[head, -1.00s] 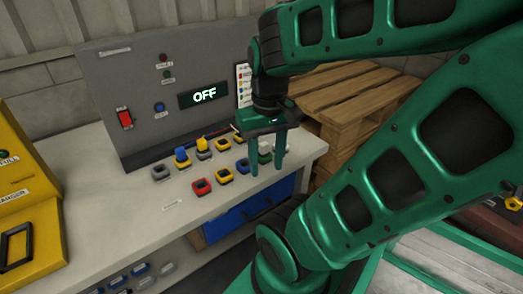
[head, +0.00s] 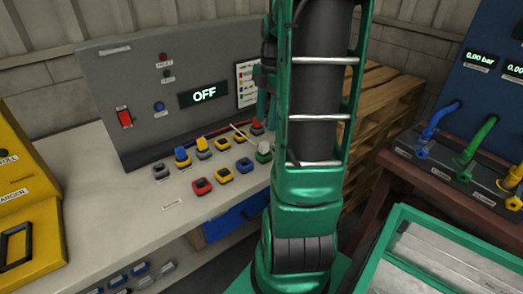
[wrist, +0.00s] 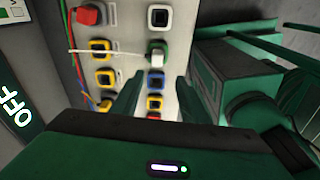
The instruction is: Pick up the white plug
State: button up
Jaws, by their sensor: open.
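The white plug (wrist: 157,58) sits in a green-rimmed socket in the wrist view, with a thin white lead running from it to the left. In the head view the white plug (head: 264,147) stands at the right end of the front socket row, close beside my arm. My gripper (wrist: 155,92) is open and empty. In the wrist view its fingers lie on either side of the socket row, over a blue socket (wrist: 155,79) just below the white plug. In the head view the fingers are mostly hidden by my arm.
A red plug (wrist: 86,15) with a red lead stands in the neighbouring row. Several yellow and red sockets and an empty white socket (wrist: 160,16) surround the white plug. The grey panel (head: 142,75) reading OFF stands behind the sockets. A pallet stack (head: 385,95) is at the right.

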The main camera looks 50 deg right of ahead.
aim_at(264, 143)
jog(key=shift+w+d+f+n, duration=0.1)
jog(key=shift+d+f+n, duration=0.3)
jog(key=f, duration=0.6)
jog(key=a+f, duration=0.1)
jog(key=f, duration=0.3)
jog(key=shift+w+f, duration=0.1)
jog(key=shift+w, duration=0.15)
grip_shut()
